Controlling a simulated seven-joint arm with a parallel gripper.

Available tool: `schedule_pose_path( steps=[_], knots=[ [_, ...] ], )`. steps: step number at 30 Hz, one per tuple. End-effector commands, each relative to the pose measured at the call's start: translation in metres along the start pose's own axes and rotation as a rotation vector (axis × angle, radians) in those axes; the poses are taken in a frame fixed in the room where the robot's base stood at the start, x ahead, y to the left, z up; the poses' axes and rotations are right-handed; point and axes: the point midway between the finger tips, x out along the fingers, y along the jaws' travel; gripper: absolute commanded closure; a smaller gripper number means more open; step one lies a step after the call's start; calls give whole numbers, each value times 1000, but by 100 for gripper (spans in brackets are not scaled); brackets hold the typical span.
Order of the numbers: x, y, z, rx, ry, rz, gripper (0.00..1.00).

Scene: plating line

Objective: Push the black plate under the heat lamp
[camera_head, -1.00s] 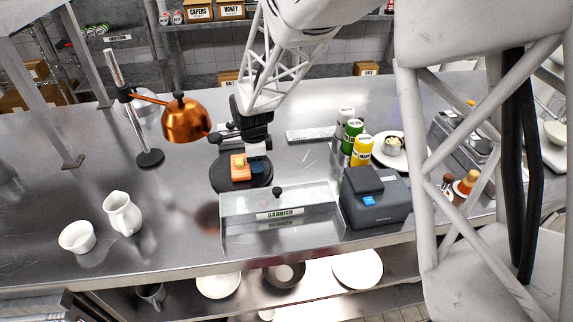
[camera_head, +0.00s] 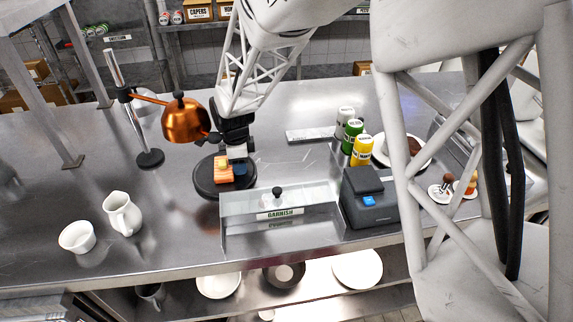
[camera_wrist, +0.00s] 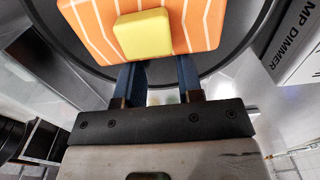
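The round black plate (camera_head: 207,186) lies on the steel counter and carries an orange striped salmon piece (camera_head: 223,176) with a yellow block on it. In the wrist view the salmon (camera_wrist: 195,25) and yellow block (camera_wrist: 143,35) fill the top, with the dark plate (camera_wrist: 233,40) around them. My gripper (camera_head: 240,168) is low over the plate's right side. Its blue fingers (camera_wrist: 161,75) are apart, empty, beside the salmon; tip contact is unclear.
A clear garnish box (camera_head: 282,222) stands just right and in front of the plate. The lamp base (camera_head: 150,158) is to the left. A white jug (camera_head: 122,215) and bowl (camera_head: 77,237) stand front left. Bottles (camera_head: 361,150) and a grey printer-like box (camera_head: 370,200) are right.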

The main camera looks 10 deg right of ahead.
Motion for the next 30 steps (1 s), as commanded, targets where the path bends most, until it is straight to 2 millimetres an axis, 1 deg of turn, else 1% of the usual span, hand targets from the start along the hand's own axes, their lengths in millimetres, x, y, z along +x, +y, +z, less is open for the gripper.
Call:
schedule_pose_path(
  steps=[19,24,30],
  knots=[
    [-1,0,36,-5,-1,-2,66],
    [-2,-2,41,-5,-2,-4,66],
    [-2,-2,41,-4,-2,-4,66]
  ],
)
